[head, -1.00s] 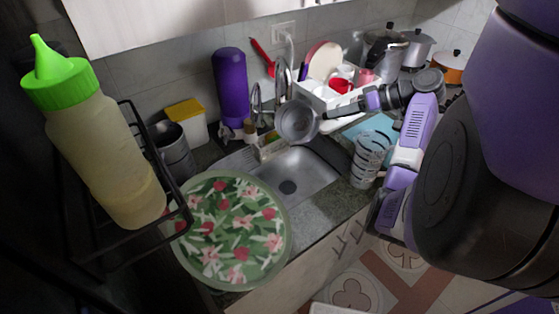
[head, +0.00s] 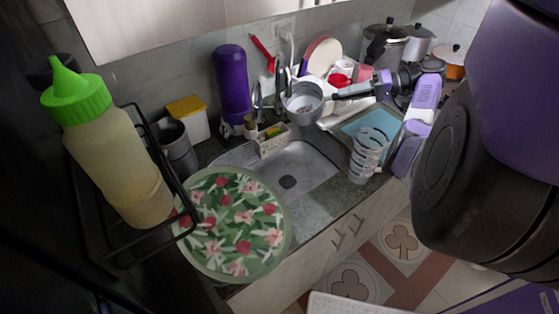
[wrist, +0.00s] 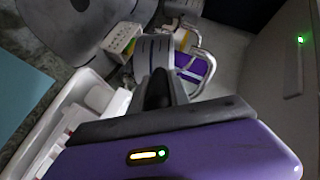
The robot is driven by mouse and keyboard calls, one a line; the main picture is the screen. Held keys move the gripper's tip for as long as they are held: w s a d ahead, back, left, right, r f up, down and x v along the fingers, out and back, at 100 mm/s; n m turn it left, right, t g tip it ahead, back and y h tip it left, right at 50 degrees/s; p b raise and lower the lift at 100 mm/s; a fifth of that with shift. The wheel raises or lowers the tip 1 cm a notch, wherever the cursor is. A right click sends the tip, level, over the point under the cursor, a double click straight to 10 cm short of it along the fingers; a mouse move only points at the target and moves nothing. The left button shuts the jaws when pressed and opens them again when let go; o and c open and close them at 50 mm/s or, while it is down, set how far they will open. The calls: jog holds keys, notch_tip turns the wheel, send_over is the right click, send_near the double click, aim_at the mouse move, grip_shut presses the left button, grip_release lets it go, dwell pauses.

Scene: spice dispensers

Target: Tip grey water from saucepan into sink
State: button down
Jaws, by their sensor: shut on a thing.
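The saucepan (head: 303,105), small and grey metal, is held in the air at the back edge of the sink (head: 312,172), in front of the tap area. Its opening faces up toward the head camera, with small pale marks inside; whether grey water is in it I cannot tell. My gripper (head: 337,94) is shut on its handle from the right. In the wrist view my gripper (wrist: 160,90) is also closed around the dark handle. The sink basin is grey metal with a dark drain, and no standing water is discernible in it.
A dish rack (head: 340,112) and purple bottle (head: 230,85) are behind.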

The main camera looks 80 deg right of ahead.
jog(key=d+m+b, duration=0.1)
jog(key=b, duration=0.1)
jog(key=s+d+t+y+b, duration=0.1)
jog(key=b, duration=0.1)
jog(key=d+m+t+b, duration=0.1)
jog(key=b, duration=0.1)
jog(key=shift+s+d+f+m+y, duration=0.2)
jog(key=shift+s+d+m+y, duration=0.1)
jog(key=shift+d+y, duration=0.1)
jog(key=shift+b, duration=0.3)
jog(key=shift+r, duration=0.1)
notch_tip(320, 180, up, 5)
jog(key=p, duration=0.5)
